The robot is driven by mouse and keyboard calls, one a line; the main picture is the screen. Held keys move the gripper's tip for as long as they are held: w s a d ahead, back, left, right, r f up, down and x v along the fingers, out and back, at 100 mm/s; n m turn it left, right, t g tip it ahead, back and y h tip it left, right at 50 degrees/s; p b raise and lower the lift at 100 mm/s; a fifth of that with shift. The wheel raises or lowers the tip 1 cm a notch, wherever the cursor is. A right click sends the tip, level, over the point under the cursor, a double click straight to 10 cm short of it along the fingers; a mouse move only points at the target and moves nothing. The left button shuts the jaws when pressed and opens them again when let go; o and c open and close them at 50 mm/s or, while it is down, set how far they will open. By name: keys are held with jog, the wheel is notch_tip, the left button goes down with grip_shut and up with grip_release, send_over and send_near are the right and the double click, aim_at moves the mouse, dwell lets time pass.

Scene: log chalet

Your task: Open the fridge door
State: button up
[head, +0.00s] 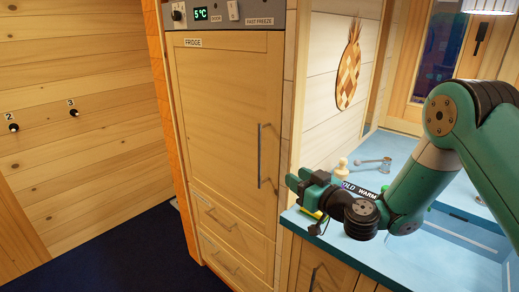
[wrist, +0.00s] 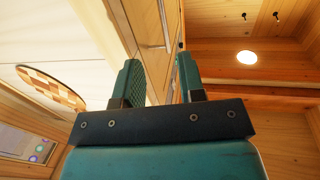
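The fridge door (head: 215,110) is a tall light-wood panel labelled FRIDGE, shut flush in its cabinet in the head view. Its vertical grey bar handle (head: 259,155) is on the door's right side. My gripper (head: 297,181) is to the right of the handle and apart from it, above the counter edge. In the wrist view my gripper (wrist: 159,72) is open, with nothing between its two fingers. A wood panel with a thin grey bar, seemingly the door handle (wrist: 163,14), shows beyond the fingers at the top.
Two drawers (head: 232,226) with bar handles are below the door. A control panel (head: 225,14) reading 5°C is above it. The blue counter (head: 375,155) at right holds small items near my arm. Dark floor (head: 120,262) is clear at left.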

aim_at(260, 153)
jog(key=p+x, duration=0.8)
jog(key=x, duration=0.7)
jog(key=shift+a+r+p, duration=0.15)
jog(key=shift+p, duration=0.2)
jog(key=shift+w+a, duration=0.35)
jog(key=shift+w, duration=0.15)
grip_shut()
